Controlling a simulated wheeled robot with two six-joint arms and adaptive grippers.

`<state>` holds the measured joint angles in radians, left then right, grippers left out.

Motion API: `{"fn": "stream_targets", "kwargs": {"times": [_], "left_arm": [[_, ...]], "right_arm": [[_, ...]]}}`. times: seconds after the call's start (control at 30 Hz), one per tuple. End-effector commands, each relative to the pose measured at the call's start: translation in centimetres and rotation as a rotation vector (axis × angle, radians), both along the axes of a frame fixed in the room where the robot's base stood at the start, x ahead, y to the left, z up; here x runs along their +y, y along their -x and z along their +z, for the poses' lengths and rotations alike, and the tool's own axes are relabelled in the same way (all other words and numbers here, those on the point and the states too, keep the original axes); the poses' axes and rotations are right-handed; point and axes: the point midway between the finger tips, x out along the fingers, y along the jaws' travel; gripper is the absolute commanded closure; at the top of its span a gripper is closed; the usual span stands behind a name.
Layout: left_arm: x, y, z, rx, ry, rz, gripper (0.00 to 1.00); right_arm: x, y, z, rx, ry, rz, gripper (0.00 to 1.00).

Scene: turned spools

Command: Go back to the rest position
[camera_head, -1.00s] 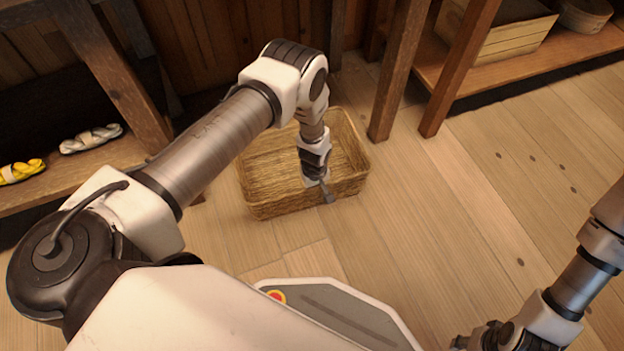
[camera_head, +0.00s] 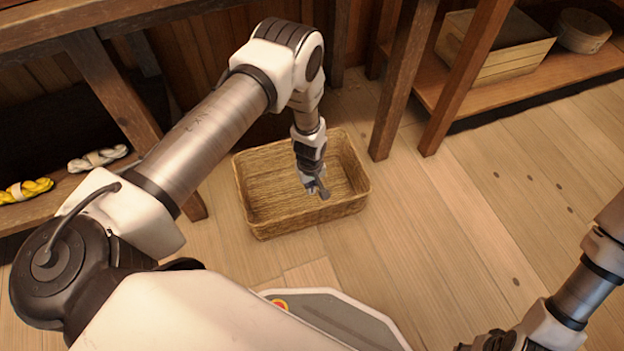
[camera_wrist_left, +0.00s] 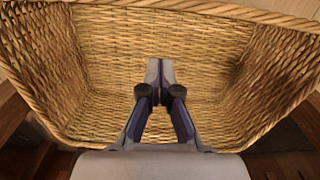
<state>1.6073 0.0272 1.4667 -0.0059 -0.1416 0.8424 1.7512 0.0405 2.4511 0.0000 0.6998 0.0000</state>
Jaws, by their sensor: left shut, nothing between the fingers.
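My left gripper (camera_head: 318,188) is over the woven basket (camera_head: 262,222) on the floor, pointing down. It also shows in the left wrist view (camera_wrist_left: 160,68), with its fingers together and nothing between them. The basket looks empty there, and its far rim (camera_wrist_left: 200,7) runs along the top of that view. My right gripper (camera_head: 478,346) is at the bottom edge of the head view, mostly cut off, so its fingers cannot be made out.
A low wooden shelf at left holds a yellow twisted bundle (camera_head: 25,190) and a white one (camera_head: 97,158). At right, a shelf carries a wooden box (camera_head: 495,50) and a round container (camera_head: 582,31). Wooden posts (camera_head: 402,80) stand behind the basket. The floor (camera_head: 470,220) at right is clear.

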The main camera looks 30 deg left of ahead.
Motion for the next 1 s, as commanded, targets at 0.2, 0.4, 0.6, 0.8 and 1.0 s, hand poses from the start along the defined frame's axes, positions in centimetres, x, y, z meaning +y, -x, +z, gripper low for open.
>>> {"fn": "stream_targets", "kwargs": {"times": [0.2,0.4,0.6,0.8,1.0], "left_arm": [[0.0,0.1,1.9,0.001,0.000,0.001,1.00],[0.0,0.0,1.8,0.001,0.000,0.001,1.00],[0.0,3.4,3.1,0.061,0.003,0.004,1.00],[-0.4,15.7,5.1,0.140,0.023,-0.176,1.00],[-0.7,24.6,8.8,0.129,0.044,-0.477,1.00]], "right_arm": [[0.0,0.0,0.8,0.000,0.000,0.000,0.60],[0.0,0.0,0.8,0.000,0.000,0.001,0.60],[0.0,0.0,0.8,0.000,0.000,0.001,0.60],[0.0,0.0,0.8,0.000,0.000,0.001,0.60],[0.0,0.0,0.8,0.000,0.000,0.001,0.60]]}}
